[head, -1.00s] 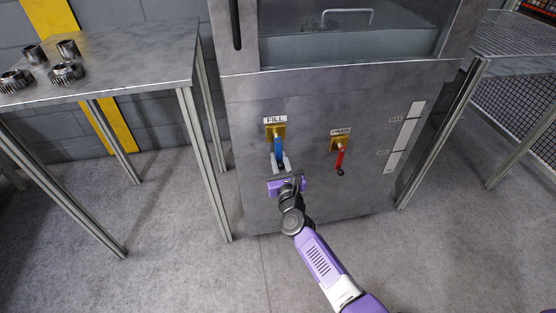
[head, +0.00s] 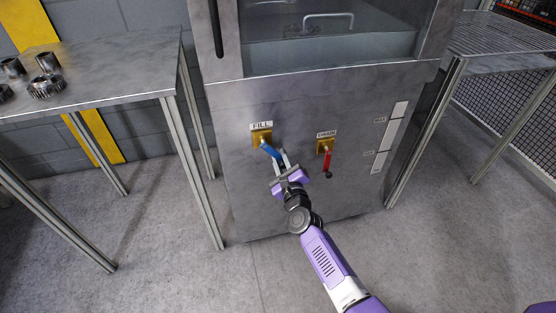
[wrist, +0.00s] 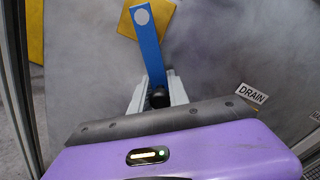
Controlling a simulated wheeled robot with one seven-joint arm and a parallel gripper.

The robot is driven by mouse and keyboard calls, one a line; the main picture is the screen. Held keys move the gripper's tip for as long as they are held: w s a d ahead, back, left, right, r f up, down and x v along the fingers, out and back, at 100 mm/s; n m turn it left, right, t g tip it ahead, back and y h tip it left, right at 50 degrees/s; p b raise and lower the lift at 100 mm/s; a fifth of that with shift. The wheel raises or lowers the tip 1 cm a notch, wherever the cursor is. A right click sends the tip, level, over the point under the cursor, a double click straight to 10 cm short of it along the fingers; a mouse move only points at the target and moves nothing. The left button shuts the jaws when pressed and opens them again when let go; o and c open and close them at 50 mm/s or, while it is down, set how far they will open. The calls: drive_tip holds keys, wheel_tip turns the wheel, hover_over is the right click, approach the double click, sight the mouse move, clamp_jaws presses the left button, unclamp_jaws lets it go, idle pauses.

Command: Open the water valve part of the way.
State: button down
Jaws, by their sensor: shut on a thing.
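The FILL valve has a blue lever (head: 270,151) on a brass-yellow body (head: 261,137), under a FILL label (head: 261,126). The lever slants down and to the right from its pivot. My gripper (head: 283,162) is shut on the lever's lower end. In the wrist view the blue lever (wrist: 149,52) runs down from the yellow body (wrist: 128,6) to a dark tip (wrist: 159,97) between my gripper's grey fingers (wrist: 158,95). The part of the tip between the fingers is partly hidden.
A red DRAIN lever (head: 328,161) hangs down to the right of the blue one. The tank's glass front (head: 330,48) is above, with liquid behind it. A metal table (head: 110,75) with several gears stands left, and a rack (head: 500,45) stands right.

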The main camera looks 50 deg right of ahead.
idle(0.4)
drive_tip(key=c, duration=1.3)
unclamp_jaws()
drive_tip(key=shift+p+v, duration=0.75)
drive_tip(key=shift+v, duration=3.15)
